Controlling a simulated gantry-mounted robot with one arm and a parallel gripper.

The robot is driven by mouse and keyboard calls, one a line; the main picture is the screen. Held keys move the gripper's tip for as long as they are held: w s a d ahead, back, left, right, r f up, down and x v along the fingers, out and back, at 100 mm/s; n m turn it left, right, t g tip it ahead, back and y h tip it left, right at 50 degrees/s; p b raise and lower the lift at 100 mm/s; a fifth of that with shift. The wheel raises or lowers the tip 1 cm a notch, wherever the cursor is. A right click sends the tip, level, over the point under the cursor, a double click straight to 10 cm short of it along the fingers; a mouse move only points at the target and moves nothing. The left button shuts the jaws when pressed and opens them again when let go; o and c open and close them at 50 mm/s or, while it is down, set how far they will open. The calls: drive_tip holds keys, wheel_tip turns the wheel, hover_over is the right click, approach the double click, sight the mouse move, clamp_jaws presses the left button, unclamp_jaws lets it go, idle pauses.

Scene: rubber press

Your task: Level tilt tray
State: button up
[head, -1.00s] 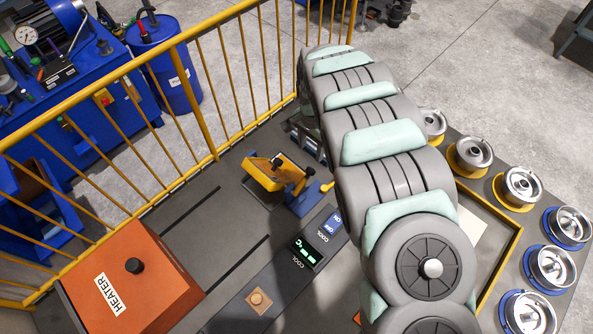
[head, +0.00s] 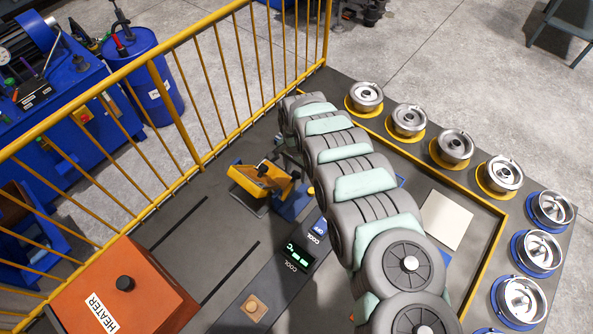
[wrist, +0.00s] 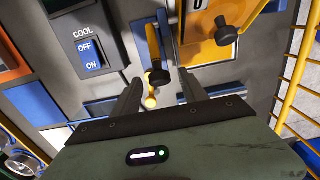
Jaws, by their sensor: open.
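The tilt tray (head: 258,186) is a yellow-orange tray on a blue support (head: 296,203) at the middle of the bench in the head view. It looks tilted there. In the wrist view the yellow tray (wrist: 208,52) is at upper right, with a black knob (wrist: 228,36) on it. A yellow lever with a black knob (wrist: 159,78) stands just left of the tray. My gripper (wrist: 159,90) is open, with its two fingers to either side of that lever's knob; I cannot tell whether they touch it. In the head view my arm hides most of the gripper.
An orange heater box (head: 130,301) stands at front left and a COOL switch panel (head: 313,238) is beside the tray. Yellow railing (head: 205,110) runs behind. Metal wheels (head: 455,148) on yellow and blue rings line the right edge, and a pale plate (head: 446,219) lies inside the yellow border.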

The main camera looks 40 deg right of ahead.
drive_tip(key=shift+f, duration=0.3)
drive_tip(key=shift+c, duration=0.4)
clamp_jaws()
idle(1.0)
